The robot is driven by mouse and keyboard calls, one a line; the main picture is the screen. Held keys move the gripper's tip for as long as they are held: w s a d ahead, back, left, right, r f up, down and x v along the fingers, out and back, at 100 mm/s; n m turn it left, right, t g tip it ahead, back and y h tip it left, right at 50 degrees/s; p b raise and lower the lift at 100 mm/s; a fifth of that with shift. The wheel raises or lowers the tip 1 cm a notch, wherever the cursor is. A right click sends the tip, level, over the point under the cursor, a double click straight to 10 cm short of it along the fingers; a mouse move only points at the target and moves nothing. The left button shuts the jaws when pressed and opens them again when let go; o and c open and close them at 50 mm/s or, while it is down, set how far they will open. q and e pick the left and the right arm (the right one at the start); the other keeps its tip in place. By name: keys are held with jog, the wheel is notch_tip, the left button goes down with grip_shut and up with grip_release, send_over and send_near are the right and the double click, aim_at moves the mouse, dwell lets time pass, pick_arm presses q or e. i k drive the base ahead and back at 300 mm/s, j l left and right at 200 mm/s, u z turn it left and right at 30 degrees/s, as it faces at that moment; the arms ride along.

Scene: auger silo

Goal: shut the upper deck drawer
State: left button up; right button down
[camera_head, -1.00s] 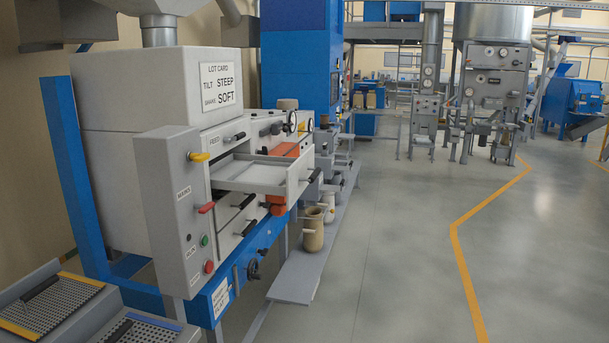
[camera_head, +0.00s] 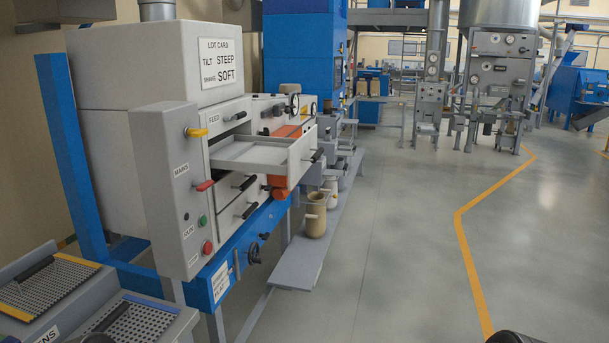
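The upper deck drawer (camera_head: 252,152) is a pale grey shallow tray on the white machine (camera_head: 145,75). It is pulled out to the right, and its inside looks empty. Its white front panel (camera_head: 301,155) carries a black handle (camera_head: 316,156). The slot behind it, under the FEED label, is partly open. Lower black handles (camera_head: 250,210) sit on the machine face beneath it. Neither gripper can be made out. Only two dark rounded shapes, perhaps parts of my arms, show at the bottom edge, one at left and one at right.
A control box (camera_head: 168,190) with yellow and red levers and buttons stands in front of the machine. Perforated trays (camera_head: 50,285) are at the lower left. A grey low shelf (camera_head: 298,270) holds a beige pot (camera_head: 316,217). The floor to the right is clear.

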aim_at(291, 157)
jog(key=i+l+u, duration=0.15)
jog(key=i, duration=0.3)
jog(key=i+l+u, duration=0.1)
jog(key=i, duration=0.35)
jog(key=i+l+u, duration=0.15)
jog(key=i, duration=0.25)
jog(key=i+l+u, duration=0.15)
jog(key=i+l, duration=0.2)
jog(key=i, duration=0.1)
